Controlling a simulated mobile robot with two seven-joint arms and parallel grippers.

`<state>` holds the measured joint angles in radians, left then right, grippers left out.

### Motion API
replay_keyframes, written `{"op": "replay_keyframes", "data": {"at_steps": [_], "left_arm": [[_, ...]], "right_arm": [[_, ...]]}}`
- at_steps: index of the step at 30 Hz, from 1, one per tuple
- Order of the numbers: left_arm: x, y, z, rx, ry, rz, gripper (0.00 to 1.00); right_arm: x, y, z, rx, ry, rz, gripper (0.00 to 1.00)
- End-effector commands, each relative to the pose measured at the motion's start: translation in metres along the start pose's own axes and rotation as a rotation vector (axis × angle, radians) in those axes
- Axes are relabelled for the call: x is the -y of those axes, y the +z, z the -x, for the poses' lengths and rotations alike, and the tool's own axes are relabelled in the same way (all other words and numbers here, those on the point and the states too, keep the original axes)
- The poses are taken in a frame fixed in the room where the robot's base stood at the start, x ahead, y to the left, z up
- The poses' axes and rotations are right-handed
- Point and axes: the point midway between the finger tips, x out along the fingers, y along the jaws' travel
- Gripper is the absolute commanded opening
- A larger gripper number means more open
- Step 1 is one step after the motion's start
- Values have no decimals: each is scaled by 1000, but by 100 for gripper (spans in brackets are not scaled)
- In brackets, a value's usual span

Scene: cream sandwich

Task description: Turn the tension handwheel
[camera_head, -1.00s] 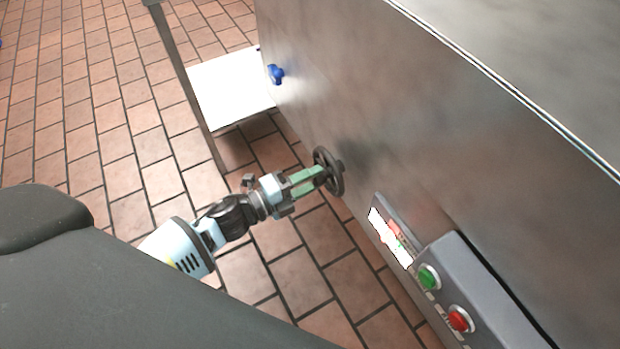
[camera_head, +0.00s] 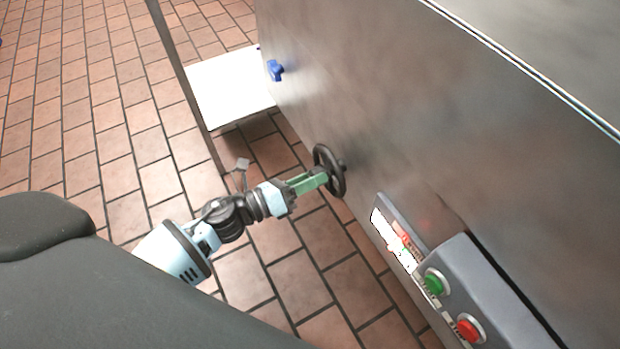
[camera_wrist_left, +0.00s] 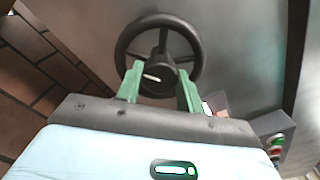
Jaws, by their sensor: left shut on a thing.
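The black handwheel (camera_head: 326,158) stands out from the side of the steel machine (camera_head: 400,120). My left gripper (camera_head: 325,174) reaches it from the left, its green fingers at the near side of the wheel. In the left wrist view the handwheel (camera_wrist_left: 190,37) shows nearly face-on, with spokes and a pale mark on its hub. The left gripper (camera_wrist_left: 158,82) has one finger on each side of the wheel's lower part, shut on it. The exact contact of the fingertips is hard to see. My right gripper is not in view.
A control box with a green button (camera_head: 435,283) and a red button (camera_head: 469,329) sits to the right of the handwheel. A blue knob (camera_head: 275,70) is farther back on the machine, near a white shelf (camera_head: 225,90). Tiled floor (camera_head: 90,120) lies open to the left.

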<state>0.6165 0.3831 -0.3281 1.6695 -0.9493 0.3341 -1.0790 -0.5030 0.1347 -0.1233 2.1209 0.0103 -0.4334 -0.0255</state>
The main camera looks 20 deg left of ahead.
Motion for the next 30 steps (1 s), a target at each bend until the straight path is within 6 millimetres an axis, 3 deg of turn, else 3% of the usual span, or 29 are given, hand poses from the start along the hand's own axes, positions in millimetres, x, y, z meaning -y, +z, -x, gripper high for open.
{"op": "replay_keyframes", "data": {"at_steps": [9,21,22,26,30], "left_arm": [[-1,-1,1,-1,2,-68,15],[0,-1,1,-1,2,-72,15],[-1,-1,1,-1,2,-72,41],[0,0,0,-1,1,-72,58],[0,0,0,-1,1,-72,59]], "right_arm": [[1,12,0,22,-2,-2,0],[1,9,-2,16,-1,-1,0],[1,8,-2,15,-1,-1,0],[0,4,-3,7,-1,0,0],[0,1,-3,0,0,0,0]]}}
